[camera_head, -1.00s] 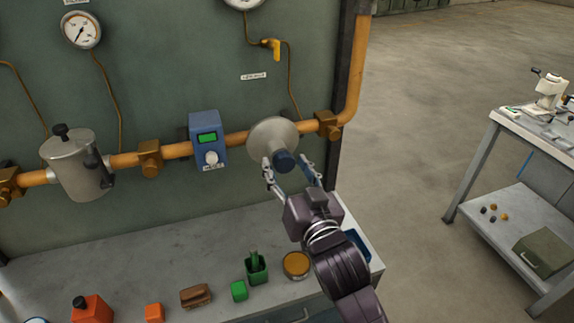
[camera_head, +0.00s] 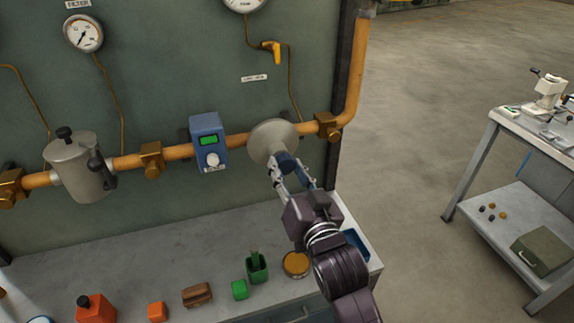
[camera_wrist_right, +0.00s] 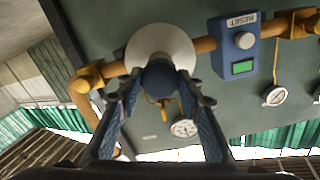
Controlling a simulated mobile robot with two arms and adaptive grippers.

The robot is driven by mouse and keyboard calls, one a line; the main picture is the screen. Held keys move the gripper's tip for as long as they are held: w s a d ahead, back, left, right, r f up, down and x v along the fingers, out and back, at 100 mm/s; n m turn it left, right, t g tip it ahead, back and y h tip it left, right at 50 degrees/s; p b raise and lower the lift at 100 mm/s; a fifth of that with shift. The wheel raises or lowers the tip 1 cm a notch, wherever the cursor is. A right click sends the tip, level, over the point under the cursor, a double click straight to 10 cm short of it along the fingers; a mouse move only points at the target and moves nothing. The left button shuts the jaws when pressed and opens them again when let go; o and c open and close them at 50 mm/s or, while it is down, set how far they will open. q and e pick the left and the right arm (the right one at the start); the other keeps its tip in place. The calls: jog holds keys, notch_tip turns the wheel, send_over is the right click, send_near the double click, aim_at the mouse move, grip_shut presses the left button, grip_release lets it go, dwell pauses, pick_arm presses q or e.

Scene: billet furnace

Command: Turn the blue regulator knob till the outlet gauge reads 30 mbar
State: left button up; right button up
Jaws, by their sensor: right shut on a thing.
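The blue regulator knob (camera_head: 287,161) sits on the front of the round grey regulator (camera_head: 272,138) on the orange pipe. My right gripper (camera_head: 289,172) is shut on the knob. In the right wrist view the knob (camera_wrist_right: 160,77) lies between the two fingertips (camera_wrist_right: 160,92), in front of the pale regulator disc (camera_wrist_right: 160,45). The gauge above the regulator (camera_head: 243,4) is cut off by the top edge in the head view. A small gauge (camera_wrist_right: 184,128) shows in the right wrist view, too small to read. My left gripper is not in view.
A blue box with a green display (camera_head: 208,141) is on the pipe left of the regulator. A yellow valve handle (camera_head: 276,52) is above. The bench (camera_head: 130,258) below holds a green holder (camera_head: 257,268), a round tin (camera_head: 296,264) and several blocks.

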jog(key=o, duration=1.1)
jog(key=v, duration=1.2)
